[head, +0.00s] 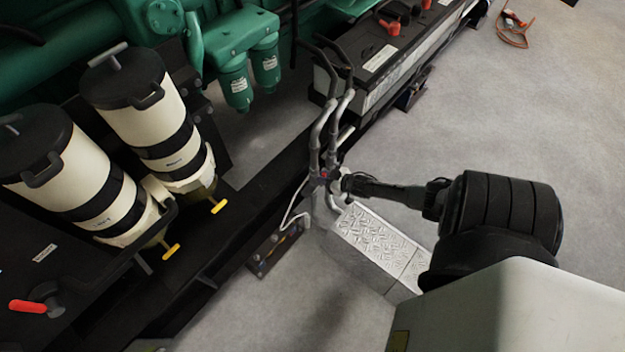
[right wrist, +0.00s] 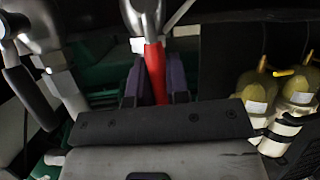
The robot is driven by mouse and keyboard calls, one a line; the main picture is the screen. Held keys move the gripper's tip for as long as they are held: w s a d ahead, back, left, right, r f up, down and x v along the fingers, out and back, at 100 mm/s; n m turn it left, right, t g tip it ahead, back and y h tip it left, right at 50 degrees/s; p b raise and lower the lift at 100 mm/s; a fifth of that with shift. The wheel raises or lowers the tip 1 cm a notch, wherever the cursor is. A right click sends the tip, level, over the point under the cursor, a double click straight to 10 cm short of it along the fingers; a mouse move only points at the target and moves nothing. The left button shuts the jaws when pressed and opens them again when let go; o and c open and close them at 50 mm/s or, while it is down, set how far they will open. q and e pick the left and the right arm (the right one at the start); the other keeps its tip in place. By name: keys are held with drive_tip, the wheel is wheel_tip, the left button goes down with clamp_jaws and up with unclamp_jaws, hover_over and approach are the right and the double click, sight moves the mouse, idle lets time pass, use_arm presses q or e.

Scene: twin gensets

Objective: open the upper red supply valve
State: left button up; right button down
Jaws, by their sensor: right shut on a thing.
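The red supply valve lever (right wrist: 155,72) shows in the right wrist view, running down from a grey metal pipe fitting (right wrist: 145,18) to between two purple finger pads. My right gripper (right wrist: 154,88) is shut on this lever. In the head view my right gripper (head: 330,181) reaches in from the right to the bent grey pipes (head: 316,135). There the lever is almost wholly hidden by the fingers. I cannot tell from the frames how far the valve is turned. My left gripper is in neither view.
A silver tread-plate step (head: 372,238) lies just below my right gripper. A battery box (head: 380,60) stands behind the pipes. Two cream filter canisters (head: 150,120) and another red lever (head: 28,306) are at left. Bare floor (head: 520,110) lies at right.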

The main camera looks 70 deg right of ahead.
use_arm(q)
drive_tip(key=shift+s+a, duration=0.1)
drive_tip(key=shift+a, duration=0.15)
use_arm(e)
drive_tip(key=shift+w+r, duration=0.1)
drive_tip(key=c, duration=1.1)
unclamp_jaws()
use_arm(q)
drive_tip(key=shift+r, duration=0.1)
use_arm(e)
drive_tip(key=shift+s, duration=0.2)
drive_tip(key=shift+s+r, duration=0.1)
drive_tip(key=shift+s, duration=0.15)
use_arm(q)
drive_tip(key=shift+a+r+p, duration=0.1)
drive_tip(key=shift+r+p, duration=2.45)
drive_tip(key=shift+p, duration=0.05)
use_arm(e)
drive_tip(key=v, duration=1.3)
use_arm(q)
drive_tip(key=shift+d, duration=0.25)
use_arm(e)
drive_tip(key=shift+d, duration=0.1)
